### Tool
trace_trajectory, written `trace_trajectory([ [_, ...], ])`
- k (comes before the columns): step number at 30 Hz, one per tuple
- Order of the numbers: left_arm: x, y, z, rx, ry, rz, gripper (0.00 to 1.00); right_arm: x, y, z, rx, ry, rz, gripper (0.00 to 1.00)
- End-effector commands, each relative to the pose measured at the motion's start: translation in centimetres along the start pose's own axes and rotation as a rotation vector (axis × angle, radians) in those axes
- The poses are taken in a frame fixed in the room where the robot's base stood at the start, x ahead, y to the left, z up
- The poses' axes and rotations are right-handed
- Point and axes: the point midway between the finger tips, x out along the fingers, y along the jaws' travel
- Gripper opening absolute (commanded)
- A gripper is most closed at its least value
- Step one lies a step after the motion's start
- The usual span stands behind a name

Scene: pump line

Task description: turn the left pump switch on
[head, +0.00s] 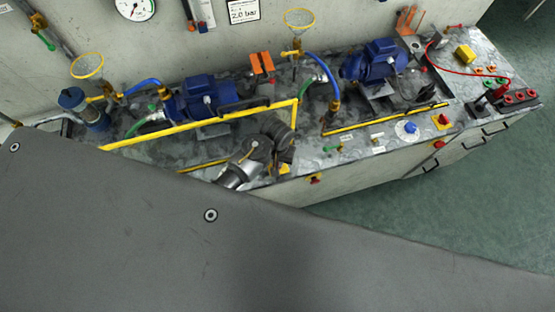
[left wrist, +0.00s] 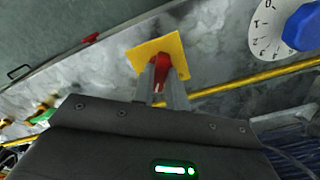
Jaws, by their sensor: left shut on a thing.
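The left pump switch is a red handle (left wrist: 160,68) on a square yellow plate (left wrist: 174,46), seen in the left wrist view. My left gripper (left wrist: 163,82) is shut on the red handle, one finger on each side. The fingers hide part of the handle, so its exact angle is hard to tell. In the head view my left gripper (head: 284,158) is over the bench's front edge, and only a bit of the yellow plate (head: 285,169) shows beside it. My right gripper is not in view.
A blue knob on a white dial (left wrist: 264,42) is close to the switch. Yellow pipes (head: 180,130) and the left blue pump (head: 205,95) stand behind my arm. Another red switch on a yellow plate (head: 441,122) is further right. A red button (head: 314,180) is on the bench front.

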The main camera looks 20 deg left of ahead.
Motion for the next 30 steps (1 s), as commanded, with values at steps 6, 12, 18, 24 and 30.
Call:
trace_trajectory([
  [6,-0.04,0.02,-0.04,0.204,0.001,0.0,0.0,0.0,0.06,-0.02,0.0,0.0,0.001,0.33],
  [12,-0.04,0.0,-0.06,0.395,0.001,0.0,0.0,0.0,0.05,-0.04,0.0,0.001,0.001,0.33],
  [18,-0.05,0.03,-0.06,0.582,0.001,0.0,0.0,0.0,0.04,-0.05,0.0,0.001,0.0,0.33],
  [24,-0.05,0.01,-0.07,0.746,0.001,0.0,0.0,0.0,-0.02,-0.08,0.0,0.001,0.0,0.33],
  [30,-0.05,0.04,-0.07,0.872,0.001,0.0,0.0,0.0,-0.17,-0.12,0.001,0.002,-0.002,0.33],
])
